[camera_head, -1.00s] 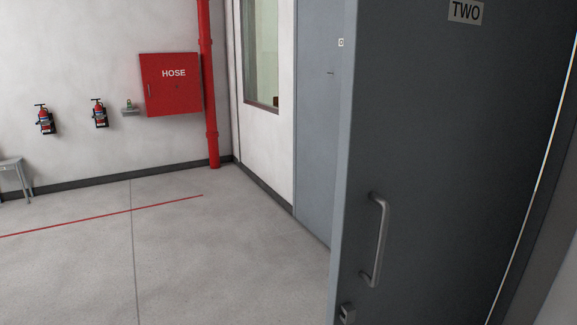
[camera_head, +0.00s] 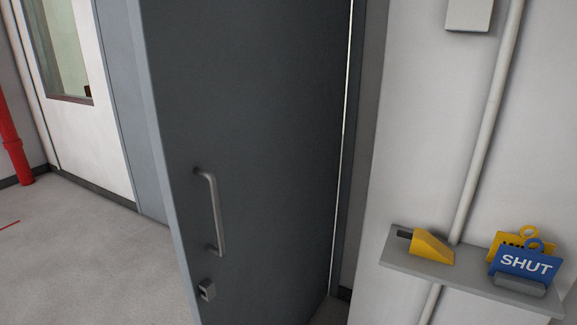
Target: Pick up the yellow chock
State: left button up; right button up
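The yellow chock (camera_head: 432,247) is a wedge-shaped block with a dark piece at its left end. It lies on the left part of a small grey wall shelf (camera_head: 470,278) at the lower right of the head view. Nothing covers it. Neither of my grippers is in view.
A blue SHUT tag (camera_head: 526,263) and a yellow tag (camera_head: 507,242) behind it stand at the shelf's right. A pipe (camera_head: 487,125) runs down the wall behind the shelf. A dark grey door (camera_head: 258,120) with a handle (camera_head: 214,215) stands left of the shelf. Floor at left is clear.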

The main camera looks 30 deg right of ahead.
aim_at(424, 244)
jog(key=z, duration=2)
jog(key=i+l+u, duration=0.25)
jog(key=l, duration=0.15)
jog(key=l+u, duration=0.2)
jog(key=l, duration=0.2)
jog(key=i+l+u, duration=0.25)
jog(key=l, duration=0.25)
jog(key=l+u, duration=0.2)
jog(key=l, duration=0.25)
